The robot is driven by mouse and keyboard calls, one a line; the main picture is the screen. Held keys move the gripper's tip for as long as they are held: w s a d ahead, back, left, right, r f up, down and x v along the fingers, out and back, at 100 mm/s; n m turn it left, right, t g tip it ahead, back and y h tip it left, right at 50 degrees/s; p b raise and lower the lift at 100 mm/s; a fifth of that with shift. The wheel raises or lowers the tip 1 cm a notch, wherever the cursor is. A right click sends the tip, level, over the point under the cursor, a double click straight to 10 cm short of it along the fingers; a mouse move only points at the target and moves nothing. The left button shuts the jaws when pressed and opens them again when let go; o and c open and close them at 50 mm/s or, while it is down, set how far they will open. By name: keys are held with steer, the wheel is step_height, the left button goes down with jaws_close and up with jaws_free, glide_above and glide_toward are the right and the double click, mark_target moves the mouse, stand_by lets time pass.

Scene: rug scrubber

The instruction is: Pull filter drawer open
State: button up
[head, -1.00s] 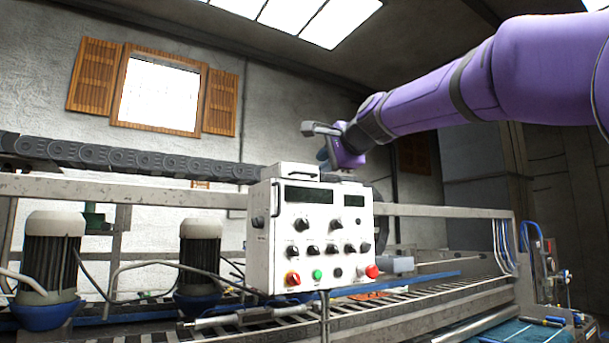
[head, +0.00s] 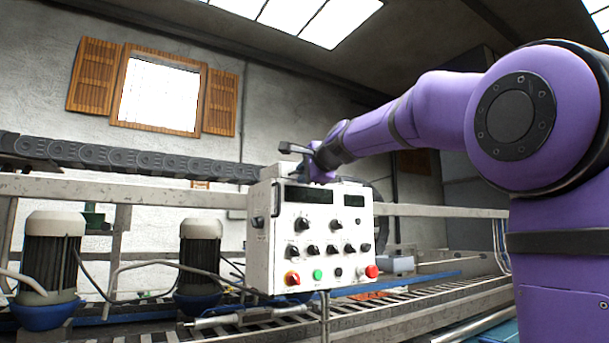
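The white control box (head: 322,240) stands in the middle, with knobs, buttons and two dark displays on its front. A smaller white box-like part (head: 270,173) sits on its top left; in the earlier frame a dark handle shows on it. I cannot tell whether this part is the filter drawer, and no other drawer is clearly visible. My gripper (head: 303,158) is at the top of the control box, over and partly in front of that smaller part. Its fingers are small and partly hidden, so neither their opening nor any contact is clear.
Two motors (head: 201,255) with blue bases stand at the left. A metal rail (head: 135,190) and a dark chain track (head: 150,162) run behind the control box. A slatted conveyor bed (head: 420,300) lies below. My purple arm covers much of the right side.

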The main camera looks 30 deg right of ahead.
jaws_close()
steer(key=f+v, duration=0.2)
steer(key=v, duration=1)
steer(key=shift+s+f, duration=0.25)
steer(key=shift+s, duration=0.05)
jaws_free()
steer(key=shift+s, duration=0.1)
steer(key=v, duration=1)
steer(key=shift+s, duration=0.3)
